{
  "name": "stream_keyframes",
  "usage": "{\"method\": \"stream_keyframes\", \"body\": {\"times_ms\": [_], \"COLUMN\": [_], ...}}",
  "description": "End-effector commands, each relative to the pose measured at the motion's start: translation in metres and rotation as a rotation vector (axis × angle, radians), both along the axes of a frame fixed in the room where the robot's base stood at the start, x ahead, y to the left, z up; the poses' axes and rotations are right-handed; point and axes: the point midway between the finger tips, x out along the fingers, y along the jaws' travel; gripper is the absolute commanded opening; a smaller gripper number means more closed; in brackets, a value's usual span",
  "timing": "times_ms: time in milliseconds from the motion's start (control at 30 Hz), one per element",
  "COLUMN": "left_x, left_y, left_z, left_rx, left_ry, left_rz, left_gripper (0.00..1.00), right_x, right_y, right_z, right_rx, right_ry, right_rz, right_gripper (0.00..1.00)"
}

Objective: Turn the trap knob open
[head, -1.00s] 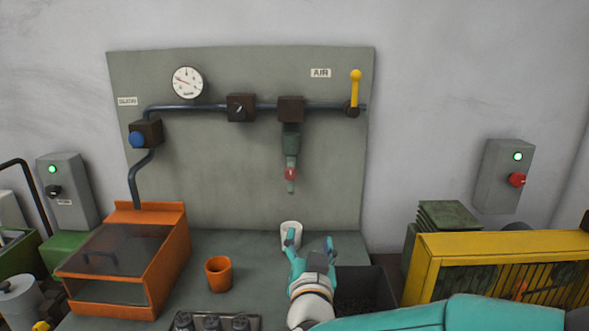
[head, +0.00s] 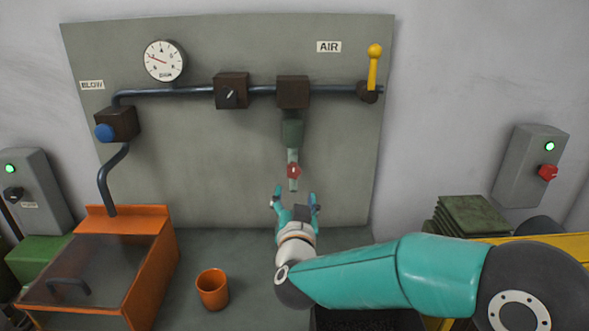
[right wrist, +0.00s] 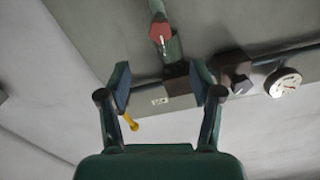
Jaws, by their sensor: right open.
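The trap knob (head: 294,171) is small and red, on the pale lower end of the green trap (head: 293,134) that hangs from the pipe on the grey panel. It also shows in the right wrist view (right wrist: 160,33), above the fingers, with a light mark across its face. My right gripper (head: 295,197) is open and empty, its two teal fingers pointing up just below the knob and apart from it. In the right wrist view the open fingers (right wrist: 161,85) have nothing between them in their grasp. My left gripper is not in view.
A yellow-handled valve (head: 374,68), a gauge (head: 164,61) and a blue knob (head: 104,132) are on the panel (head: 210,165). An orange cup (head: 212,289) stands on the bench beside the orange hooded box (head: 150,270). The panel around the trap is clear.

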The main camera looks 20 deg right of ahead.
Motion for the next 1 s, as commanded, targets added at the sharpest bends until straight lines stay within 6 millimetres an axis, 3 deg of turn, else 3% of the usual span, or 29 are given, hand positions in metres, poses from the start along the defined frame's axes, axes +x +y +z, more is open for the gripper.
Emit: {"method": "stream_keyframes", "body": {"times_ms": [300, 500, 700, 1000], "left_x": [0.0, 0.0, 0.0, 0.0], "left_y": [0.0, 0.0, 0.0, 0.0], "left_z": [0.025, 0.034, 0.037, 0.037], "left_rx": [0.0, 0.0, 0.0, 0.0], "left_ry": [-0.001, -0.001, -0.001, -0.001], "left_rz": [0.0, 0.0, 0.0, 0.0], "left_gripper": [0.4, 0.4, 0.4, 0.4], "right_x": [0.068, 0.097, 0.109, 0.11], "right_y": [-0.021, -0.029, -0.032, -0.032], "right_z": [0.002, 0.001, 0.0, 0.0], "right_rx": [0.0, -0.001, -0.001, -0.001], "right_ry": [0.002, 0.001, 0.001, 0.0], "right_rz": [-0.003, -0.002, -0.001, 0.0], "right_gripper": [0.65, 0.65, 0.65, 0.63]}}
